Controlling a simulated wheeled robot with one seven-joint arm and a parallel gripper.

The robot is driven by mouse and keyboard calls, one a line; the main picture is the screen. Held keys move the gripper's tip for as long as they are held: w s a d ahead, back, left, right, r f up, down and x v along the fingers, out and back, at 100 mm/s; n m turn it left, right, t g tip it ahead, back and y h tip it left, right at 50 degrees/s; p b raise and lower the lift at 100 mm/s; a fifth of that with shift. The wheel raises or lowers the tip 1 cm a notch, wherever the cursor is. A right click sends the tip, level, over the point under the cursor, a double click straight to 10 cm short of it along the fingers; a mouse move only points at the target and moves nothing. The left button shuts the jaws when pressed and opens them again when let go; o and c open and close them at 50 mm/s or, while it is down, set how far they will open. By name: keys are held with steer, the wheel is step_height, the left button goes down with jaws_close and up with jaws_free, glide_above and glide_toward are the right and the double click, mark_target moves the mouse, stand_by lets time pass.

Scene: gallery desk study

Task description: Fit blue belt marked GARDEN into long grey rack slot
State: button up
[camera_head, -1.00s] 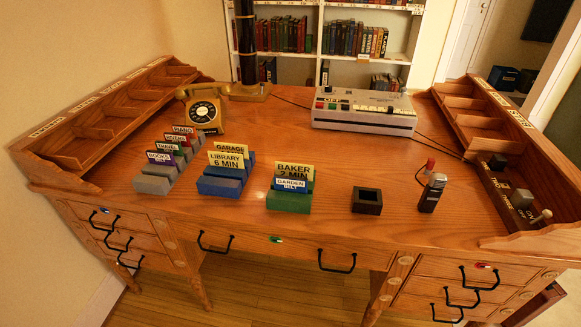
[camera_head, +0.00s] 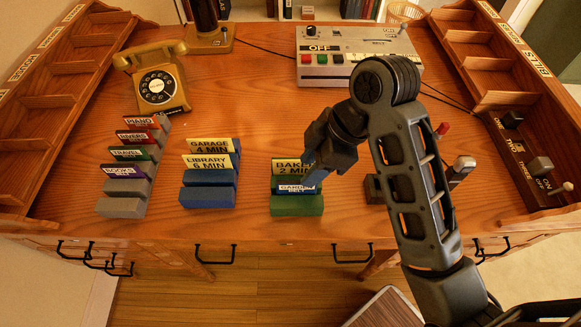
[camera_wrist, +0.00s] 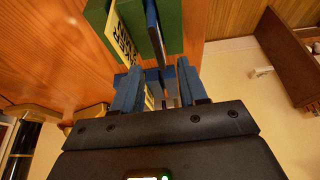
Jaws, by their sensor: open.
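The blue belt marked GARDEN (camera_head: 296,187) stands upright in the front slot of the green rack (camera_head: 297,206). Its edge also shows in the wrist view (camera_wrist: 153,28). The long grey rack (camera_head: 121,207) is at the left of the desk; its back slots hold several labelled cards and its front part is bare. My gripper (camera_head: 312,180) is open, just above and right of the green rack, and partly covers the cards there. In the wrist view its blue-padded fingers (camera_wrist: 158,80) are apart, and the belt's edge lies ahead between their lines. I cannot tell whether they touch it.
A yellow BAKER card (camera_head: 289,167) stands close behind the belt. A blue rack (camera_head: 208,197) with GARAGE and LIBRARY cards lies between the green and grey racks. A telephone (camera_head: 158,85) stands behind the grey rack, and a switch box (camera_head: 347,60) at the back.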

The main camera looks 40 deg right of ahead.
mark_target(297, 182)
steer(key=shift+w+d, duration=0.1)
steer(key=shift+w, duration=0.15)
steer(key=shift+b+x, duration=1.05)
steer(key=shift+x, duration=0.05)
steer(key=shift+s+x, duration=0.1)
steer(key=shift+x, duration=1.2)
steer(key=shift+s+x, duration=0.15)
steer(key=shift+x, duration=1.15)
steer(key=shift+f, duration=0.1)
jaws_close()
